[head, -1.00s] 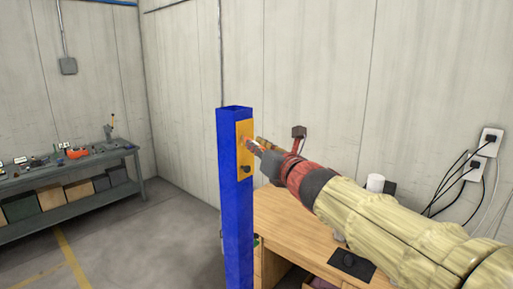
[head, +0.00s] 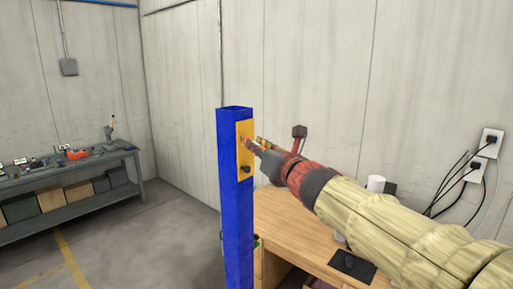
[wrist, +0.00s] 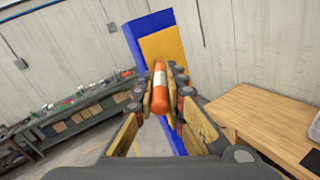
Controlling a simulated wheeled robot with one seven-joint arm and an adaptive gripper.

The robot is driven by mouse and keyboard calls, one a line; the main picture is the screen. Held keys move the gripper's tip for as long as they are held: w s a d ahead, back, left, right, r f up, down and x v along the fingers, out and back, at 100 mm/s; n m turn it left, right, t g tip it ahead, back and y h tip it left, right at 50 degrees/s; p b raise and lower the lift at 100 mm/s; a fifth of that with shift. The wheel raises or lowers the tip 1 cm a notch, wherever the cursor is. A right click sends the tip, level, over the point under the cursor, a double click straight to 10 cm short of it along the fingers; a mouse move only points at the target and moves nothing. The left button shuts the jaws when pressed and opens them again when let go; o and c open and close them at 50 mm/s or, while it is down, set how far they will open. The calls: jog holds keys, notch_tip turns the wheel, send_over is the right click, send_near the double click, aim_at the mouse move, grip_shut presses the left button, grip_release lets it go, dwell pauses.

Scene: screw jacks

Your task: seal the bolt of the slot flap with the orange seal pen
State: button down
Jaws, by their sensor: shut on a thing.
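The yellow slot flap (head: 246,150) is on the side of a tall blue post (head: 236,210). A dark round knob (head: 246,169) sits low on the flap. A small mark shows near the flap's upper part, too small to tell whether it is the bolt. My gripper (head: 258,147) is just right of the flap at its upper half. In the wrist view my gripper (wrist: 160,92) is shut on the orange seal pen (wrist: 160,104), which has a white band and points toward the flap (wrist: 163,46). Whether its tip touches the flap is unclear.
A wooden desk (head: 290,232) stands behind and right of the post. A grey workbench (head: 70,172) with tools and boxes is at the left. Cables hang from wall sockets (head: 490,140) at the right. The floor left of the post is clear.

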jog(key=v, duration=0.7)
dwell(0.3)
dwell(0.3)
